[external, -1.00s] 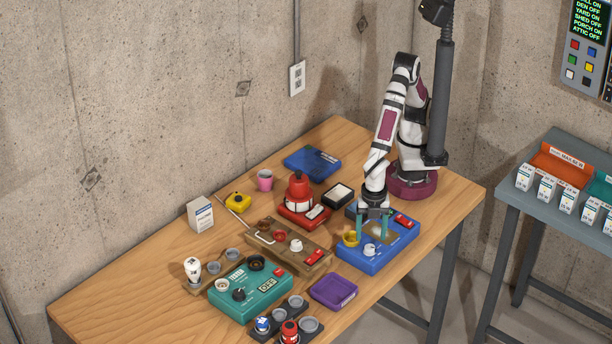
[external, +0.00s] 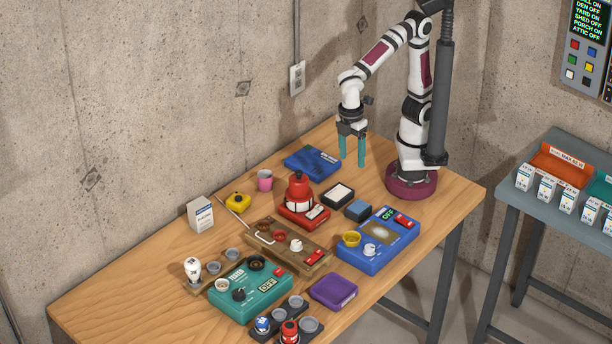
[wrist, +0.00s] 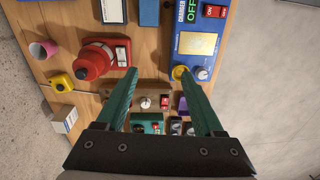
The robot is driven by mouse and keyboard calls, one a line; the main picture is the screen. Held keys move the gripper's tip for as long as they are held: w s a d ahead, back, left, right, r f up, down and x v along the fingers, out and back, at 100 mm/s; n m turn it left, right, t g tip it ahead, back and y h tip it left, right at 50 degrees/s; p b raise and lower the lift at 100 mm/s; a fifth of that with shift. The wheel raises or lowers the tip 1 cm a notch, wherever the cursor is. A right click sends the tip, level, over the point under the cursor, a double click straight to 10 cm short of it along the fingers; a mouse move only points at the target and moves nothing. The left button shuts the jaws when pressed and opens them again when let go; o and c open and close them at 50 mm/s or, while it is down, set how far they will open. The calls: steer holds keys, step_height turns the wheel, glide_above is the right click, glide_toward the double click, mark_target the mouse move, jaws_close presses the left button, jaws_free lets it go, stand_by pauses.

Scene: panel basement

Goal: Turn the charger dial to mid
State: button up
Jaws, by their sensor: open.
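The blue charger (external: 378,243) lies on the right part of the wooden table, and its display reads OFF. It has a white dial (external: 370,250), a yellow knob (external: 351,239) and a red switch (external: 406,221). In the wrist view the charger (wrist: 197,50) is at the upper right, with the white dial (wrist: 201,74) beside the yellow knob; the dial's exact setting is too small to tell. My gripper (external: 352,164) is open and empty, raised above the back of the table and apart from the charger. Its green fingers (wrist: 165,105) point downward.
A red lantern-like device (external: 299,198), a wooden board with knobs (external: 287,246), a green tester (external: 251,290) and a purple box (external: 333,292) crowd the table. A small blue block (external: 358,210) sits beside the charger. Bare wood lies at the front left.

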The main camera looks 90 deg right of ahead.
steer(key=s+d+m, duration=0.5)
steer(key=d+m, duration=0.4)
steer(key=d, duration=0.3)
steer(key=shift+d+f+y, duration=0.3)
steer(key=shift+y, duration=0.1)
steer(key=s+d+m, duration=0.1)
steer(key=s+d+f+m, duration=0.1)
steer(key=s+m, duration=0.1)
steer(key=s+d+f+m, duration=0.1)
steer(key=m, duration=0.1)
steer(key=shift+s+d+y, duration=0.15)
steer(key=shift+s+y, duration=0.1)
steer(key=shift+y, duration=0.05)
stand_by(1.3)
